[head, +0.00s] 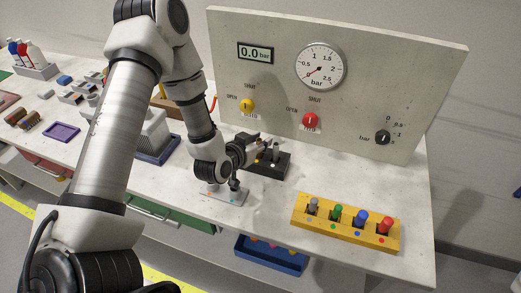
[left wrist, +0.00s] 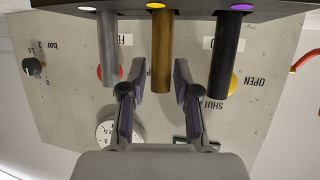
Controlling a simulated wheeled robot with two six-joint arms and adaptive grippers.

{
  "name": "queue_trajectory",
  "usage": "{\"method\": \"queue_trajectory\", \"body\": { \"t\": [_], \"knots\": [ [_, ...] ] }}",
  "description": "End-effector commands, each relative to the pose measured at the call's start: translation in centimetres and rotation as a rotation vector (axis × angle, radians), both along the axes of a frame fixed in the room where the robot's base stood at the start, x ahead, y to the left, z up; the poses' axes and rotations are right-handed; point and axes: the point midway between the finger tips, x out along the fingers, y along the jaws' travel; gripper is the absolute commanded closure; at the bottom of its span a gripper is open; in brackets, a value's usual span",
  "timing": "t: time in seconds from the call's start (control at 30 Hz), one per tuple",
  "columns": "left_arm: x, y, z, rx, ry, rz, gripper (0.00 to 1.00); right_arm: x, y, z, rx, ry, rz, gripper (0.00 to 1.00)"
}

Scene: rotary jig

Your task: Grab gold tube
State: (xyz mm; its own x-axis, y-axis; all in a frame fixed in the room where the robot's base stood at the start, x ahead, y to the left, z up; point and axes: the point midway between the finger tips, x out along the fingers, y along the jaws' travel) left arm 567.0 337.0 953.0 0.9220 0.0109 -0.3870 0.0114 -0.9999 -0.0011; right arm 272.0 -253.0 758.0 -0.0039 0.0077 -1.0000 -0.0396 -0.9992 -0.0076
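The gold tube (left wrist: 162,50) stands in a black rack (left wrist: 270,8), between a grey tube (left wrist: 107,50) and a black tube (left wrist: 228,52). It sits by a yellow dot, and the left wrist view is upside down. My left gripper (left wrist: 159,78) is open, its two fingers apart on either side of the gold tube's free end in that view. I cannot tell whether they touch it. In the head view my left gripper (head: 254,146) is at the black rack (head: 272,167) and hides part of its tubes. My right gripper is not in view.
A panel (head: 400,75) with a gauge (head: 320,65) and knobs stands behind the rack. A yellow block (head: 347,235) with several coloured pegs is at the right. A grey plate (head: 228,196) lies below my left wrist.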

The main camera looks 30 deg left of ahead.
Motion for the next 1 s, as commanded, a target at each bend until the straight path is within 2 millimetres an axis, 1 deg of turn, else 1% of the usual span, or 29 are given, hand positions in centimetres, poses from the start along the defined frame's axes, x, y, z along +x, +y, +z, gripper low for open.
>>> {"method": "queue_trajectory", "body": {
  "t": [0.17, 0.2, 0.27, 0.3, 0.6, 0.73, 0.87, 1.0],
  "knots": [
    [0.1, 0.0, -0.1, -0.001, 0.0, 0.0, 0.69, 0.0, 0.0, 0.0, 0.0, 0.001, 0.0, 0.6],
    [0.1, 0.0, -0.1, -0.001, 0.0, 0.0, 0.76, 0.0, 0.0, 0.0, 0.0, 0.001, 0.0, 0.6],
    [0.1, 0.0, -0.1, -0.001, 0.0, 0.0, 0.97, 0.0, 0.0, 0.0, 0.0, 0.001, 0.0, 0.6],
    [0.1, 0.0, -0.1, -0.001, 0.0, 0.0, 1.0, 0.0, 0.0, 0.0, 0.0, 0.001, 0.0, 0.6],
    [0.1, 0.0, -0.1, -0.001, 0.001, 0.0, 1.0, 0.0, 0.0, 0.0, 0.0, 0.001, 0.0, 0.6],
    [0.1, 0.0, 0.4, -0.002, 0.001, 0.001, 1.0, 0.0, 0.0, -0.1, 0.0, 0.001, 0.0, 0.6],
    [0.1, 0.0, 2.0, -0.002, -0.003, 0.001, 1.0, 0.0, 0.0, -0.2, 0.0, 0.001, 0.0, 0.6],
    [0.2, 0.0, 4.5, -0.001, -0.005, 0.002, 1.0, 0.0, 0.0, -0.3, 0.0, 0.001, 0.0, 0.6]
  ]
}}
